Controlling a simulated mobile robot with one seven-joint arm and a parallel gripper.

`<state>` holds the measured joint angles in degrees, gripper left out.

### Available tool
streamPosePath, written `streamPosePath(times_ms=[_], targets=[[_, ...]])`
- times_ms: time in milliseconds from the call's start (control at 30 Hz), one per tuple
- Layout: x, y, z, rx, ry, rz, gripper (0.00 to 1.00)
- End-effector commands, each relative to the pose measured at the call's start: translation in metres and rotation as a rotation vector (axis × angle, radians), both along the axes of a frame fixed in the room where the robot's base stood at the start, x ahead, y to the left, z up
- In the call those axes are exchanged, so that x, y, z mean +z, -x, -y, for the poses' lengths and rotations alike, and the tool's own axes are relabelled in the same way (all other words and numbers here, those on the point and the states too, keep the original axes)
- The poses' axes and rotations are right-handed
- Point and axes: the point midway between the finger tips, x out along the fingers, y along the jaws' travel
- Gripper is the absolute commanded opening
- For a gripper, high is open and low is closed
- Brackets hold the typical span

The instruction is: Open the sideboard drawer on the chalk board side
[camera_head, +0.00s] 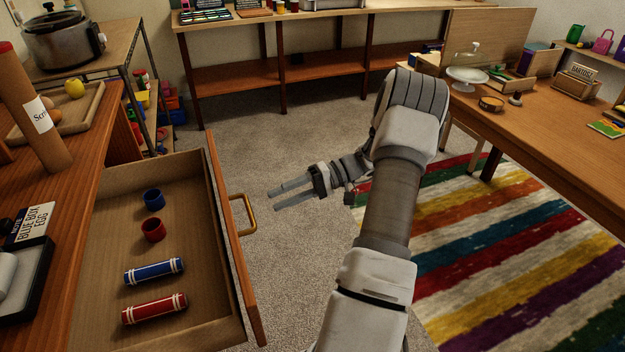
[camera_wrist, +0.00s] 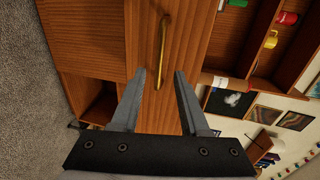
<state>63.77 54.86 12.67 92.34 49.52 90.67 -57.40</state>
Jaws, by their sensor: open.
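The wooden sideboard (camera_head: 95,128) is at the left in the head view. Its drawer (camera_head: 200,335) is pulled well out, with the inside showing. The drawer front (camera_head: 236,262) bears a curved brass handle (camera_head: 241,214). My gripper (camera_head: 276,199) is open and empty, to the right of the handle and apart from it. In the wrist view, the brass handle (camera_wrist: 163,50) shows beyond and between the open fingertips (camera_wrist: 160,72), against the wooden front.
The drawer holds a blue cup (camera_head: 154,199), a red cup (camera_head: 153,229), a blue roll (camera_head: 154,271) and a red roll (camera_head: 155,308). A table (camera_head: 560,125) stands at the right over a striped rug (camera_head: 510,250). Carpet (camera_head: 260,145) is clear around my gripper.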

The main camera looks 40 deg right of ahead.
Motion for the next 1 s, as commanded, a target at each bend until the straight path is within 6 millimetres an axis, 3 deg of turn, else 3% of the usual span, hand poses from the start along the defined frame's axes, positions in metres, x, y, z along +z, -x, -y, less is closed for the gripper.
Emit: streamPosePath(times_ms=[200,400,1000], targets=[[0.012,0.02,0.048,-0.002,0.001,0.0,0.45],[0.017,0.03,0.073,0.0,0.0,0.0,0.45],[0.018,0.033,0.081,0.001,0.0,0.0,0.45]])
